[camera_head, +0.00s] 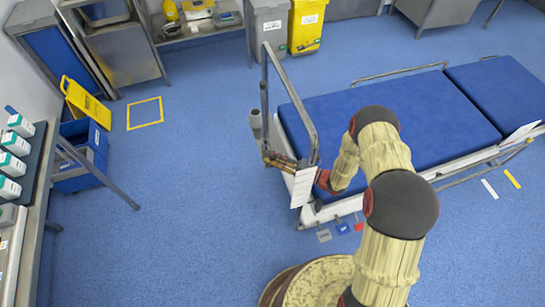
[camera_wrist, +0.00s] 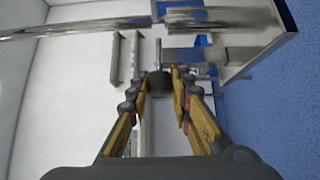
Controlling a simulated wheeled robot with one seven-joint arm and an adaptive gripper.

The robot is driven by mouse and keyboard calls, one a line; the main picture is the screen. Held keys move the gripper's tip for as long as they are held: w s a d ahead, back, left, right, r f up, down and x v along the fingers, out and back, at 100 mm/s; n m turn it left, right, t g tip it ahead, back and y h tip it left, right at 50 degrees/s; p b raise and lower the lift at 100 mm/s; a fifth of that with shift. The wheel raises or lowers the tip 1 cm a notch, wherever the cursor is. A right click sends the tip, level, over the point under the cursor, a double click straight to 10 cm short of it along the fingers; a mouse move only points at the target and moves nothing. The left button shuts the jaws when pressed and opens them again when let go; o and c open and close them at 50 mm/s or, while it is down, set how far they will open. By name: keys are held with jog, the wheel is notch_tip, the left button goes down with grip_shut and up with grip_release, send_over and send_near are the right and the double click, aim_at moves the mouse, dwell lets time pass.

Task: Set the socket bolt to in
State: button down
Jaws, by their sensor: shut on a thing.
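My gripper (camera_head: 272,158) is at the left end of the blue operating table (camera_head: 380,125), beside its metal end rail. In the wrist view my gripper (camera_wrist: 161,86) has its two fingers closed in around a small dark knob, which looks like the head of the socket bolt (camera_wrist: 160,84). A thin grey pin shows just beyond the knob, close to metal bracket parts. The bolt cannot be made out in the head view, where the gripper and rail cover that spot. How far the bolt sits in its socket cannot be told.
The metal end rail (camera_head: 291,92) stands close to my gripper, and a white card (camera_head: 303,187) hangs beside it. A grey cylinder (camera_head: 255,120) is just behind. Coloured pedals (camera_head: 342,229) are low by the table base.

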dwell(0.4)
jog(key=shift+w+a+f, duration=0.1)
jog(key=shift+w+a, duration=0.05)
jog(key=shift+w, duration=0.35)
jog(key=shift+w+a, duration=0.15)
jog(key=shift+w, duration=0.7)
jog(key=c, duration=1.7)
grip_release()
jog(key=shift+a, duration=0.1)
jog(key=shift+o, duration=0.6)
jog(key=v, duration=1.2)
